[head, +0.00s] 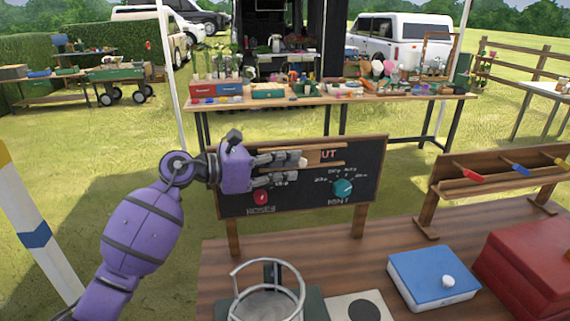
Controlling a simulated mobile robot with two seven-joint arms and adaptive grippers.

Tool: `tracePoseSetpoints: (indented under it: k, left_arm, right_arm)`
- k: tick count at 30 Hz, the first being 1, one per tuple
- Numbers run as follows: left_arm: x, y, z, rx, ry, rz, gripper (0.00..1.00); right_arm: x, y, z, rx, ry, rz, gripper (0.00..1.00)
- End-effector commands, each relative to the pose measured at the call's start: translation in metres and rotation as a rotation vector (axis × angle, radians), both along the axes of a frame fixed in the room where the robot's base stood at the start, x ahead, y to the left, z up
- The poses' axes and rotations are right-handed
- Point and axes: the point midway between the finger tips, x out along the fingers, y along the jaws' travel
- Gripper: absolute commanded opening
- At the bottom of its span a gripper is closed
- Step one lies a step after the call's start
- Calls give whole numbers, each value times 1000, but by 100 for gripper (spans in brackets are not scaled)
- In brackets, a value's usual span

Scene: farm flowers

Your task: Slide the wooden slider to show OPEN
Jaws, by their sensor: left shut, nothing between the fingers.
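A black sign board (364,158) stands upright on wooden posts at the back of the wooden table. Two wooden rails run across its upper part. Between them is a wooden slider (312,157), with a small pale knob at its left; whether that knob belongs to the slider is hard to tell. The letters "UT" show at its right. My left gripper (296,163) reaches in from the left in front of the board, its fingers pointing right at the knob. It is shut and empty; contact with the knob is unclear. It hides the slider's left part. My right gripper is not in view.
The board also carries a red knob (260,197) and a teal dial (343,188). On the table are a metal ring holder (268,272), a blue box (432,276), a red box (530,262) and a wooden rack (490,189) at right.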

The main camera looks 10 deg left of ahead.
Motion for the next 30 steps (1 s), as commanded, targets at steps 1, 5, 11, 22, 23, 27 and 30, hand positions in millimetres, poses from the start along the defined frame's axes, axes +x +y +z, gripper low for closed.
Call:
tracePoseSetpoints:
  k: [1,5,11,22,23,27,30]
  left_arm:
    - [1,-2,0,0,0,-1,0]
    - [8,-20,1,1,-1,-2,0]
    - [22,-53,1,2,-1,-1,0]
    - [25,-60,1,-1,0,-1,0]
    - [25,-60,1,-1,0,-1,0]
    - [24,-57,1,0,-1,-1,0]
    - [22,-51,3,0,-1,-1,0]
  right_arm:
    - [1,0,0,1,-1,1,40]
    - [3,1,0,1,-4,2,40]
    - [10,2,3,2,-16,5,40]
    - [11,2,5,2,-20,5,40]
    - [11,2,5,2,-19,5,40]
    - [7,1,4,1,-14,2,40]
    - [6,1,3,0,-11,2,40]
